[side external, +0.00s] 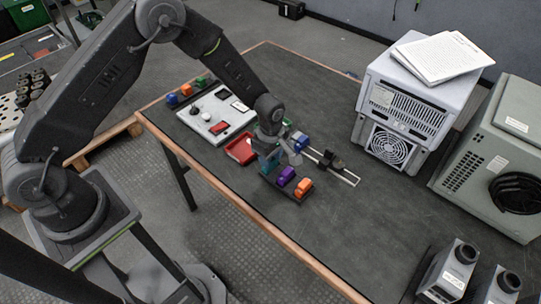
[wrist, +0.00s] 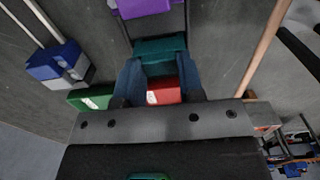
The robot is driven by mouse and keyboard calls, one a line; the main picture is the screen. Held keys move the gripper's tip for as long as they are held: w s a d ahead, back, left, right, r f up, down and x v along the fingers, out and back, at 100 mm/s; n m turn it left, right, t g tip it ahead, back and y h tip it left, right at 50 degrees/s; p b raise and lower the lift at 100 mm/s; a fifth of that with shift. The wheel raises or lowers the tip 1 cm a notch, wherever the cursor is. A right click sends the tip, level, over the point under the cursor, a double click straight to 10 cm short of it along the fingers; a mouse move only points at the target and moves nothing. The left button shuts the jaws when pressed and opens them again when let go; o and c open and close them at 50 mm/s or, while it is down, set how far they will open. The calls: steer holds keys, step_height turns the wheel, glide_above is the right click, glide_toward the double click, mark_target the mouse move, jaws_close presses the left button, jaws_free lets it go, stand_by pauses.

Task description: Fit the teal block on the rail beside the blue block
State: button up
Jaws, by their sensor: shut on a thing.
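My gripper (side external: 277,157) is shut on the teal block (wrist: 160,48), with a finger on each side of it in the wrist view (wrist: 159,68). The teal block also shows at my fingers in the side view (side external: 267,164), partly hidden by them. It is over or on the end of a dark holder, in line with a purple block (side external: 286,176); I cannot tell whether it is lifted. The blue block (side external: 300,141) sits on the pale rail (side external: 345,177); it also shows in the wrist view (wrist: 54,62), left of my gripper.
An orange block (side external: 303,188) stands beyond the purple one. A red tray (side external: 241,150) and a green block (wrist: 92,98) are close to my gripper. A black clamp-like piece (side external: 332,161) sits on the rail.

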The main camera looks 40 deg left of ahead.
steer(key=shift+r, duration=0.1)
steer(key=shift+r, duration=3.4)
steer(key=w+d, duration=0.4)
steer(key=w, duration=0.9)
steer(key=shift+f, duration=2.6)
steer(key=shift+f, duration=0.3)
steer(key=shift+f, duration=0.3)
